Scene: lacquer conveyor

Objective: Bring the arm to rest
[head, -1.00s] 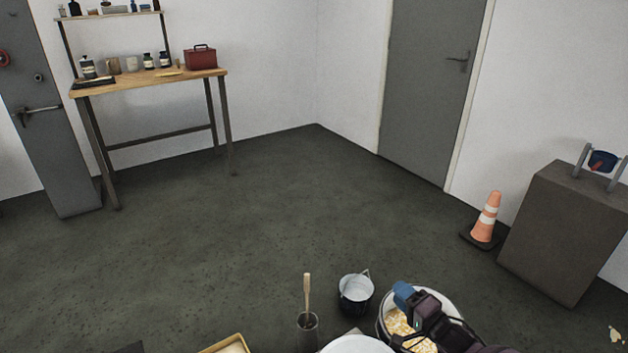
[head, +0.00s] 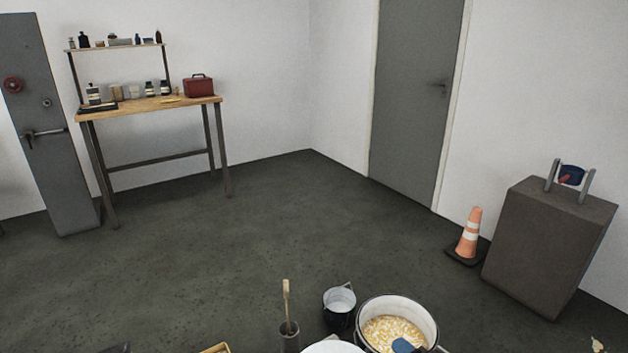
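Of my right arm, only a blue end part (head: 404,346) shows at the bottom edge, in front of the near side of a large pot (head: 431,325) of pale yellow flakes. The rest of that arm is cut off by the frame. Whether its fingers are open or shut does not show. My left gripper is not recognisable in view; a small dark shape (head: 116,348) at the bottom left is too cut off to identify.
A small bucket (head: 340,317), a dark cup (head: 289,340) with a wooden-handled tool, and a white round vessel (head: 332,348) stand beside the pot. An orange cone (head: 469,234) and a dark pedestal (head: 545,250) stand right. A workbench (head: 150,106) stands back left. The middle floor is clear.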

